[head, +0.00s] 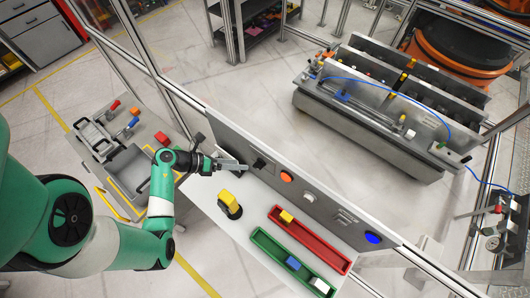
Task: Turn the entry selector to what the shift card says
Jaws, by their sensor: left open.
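A grey control panel (325,208) stands along the back of the white table. Near its left end is a dark knob (259,162), which looks like the entry selector; its setting is too small to read. My left gripper (238,165) is open, just left of this knob and close to it. I cannot tell whether the fingers touch it. Nothing shows between the fingers. I cannot make out a readable shift card. My right gripper is out of view.
The panel also carries an orange button (286,176), a white button (308,197) and a blue button (374,238). On the table are a yellow block on a black base (230,204), a red tray (325,252) and a green tray (270,249) holding small blocks.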

